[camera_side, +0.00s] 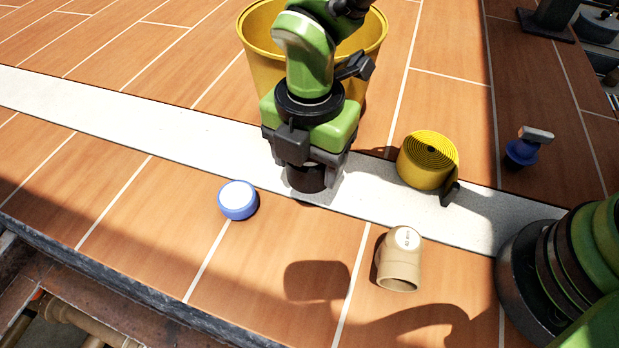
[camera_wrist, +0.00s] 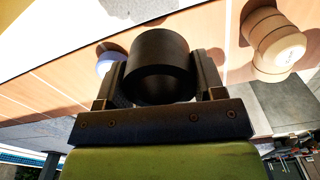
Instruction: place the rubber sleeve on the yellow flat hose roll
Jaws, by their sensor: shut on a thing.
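The black rubber sleeve (camera_side: 306,179) is a short, wide ring below my gripper (camera_side: 310,170) in the side view, over the white strip. In the wrist view the sleeve (camera_wrist: 157,66) sits upright between the two fingers of my gripper (camera_wrist: 158,84), which is shut on it. I cannot tell how far the sleeve is from the floor. The yellow flat hose roll (camera_side: 424,165) lies coiled to the right of my gripper in the side view, its dark loose end at its right. The top of the roll is bare. I do not see the roll in the wrist view.
A yellow bucket (camera_side: 262,72) stands behind my arm. A blue-capped item (camera_side: 521,152) is at right. The floor edge drops off at lower left.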

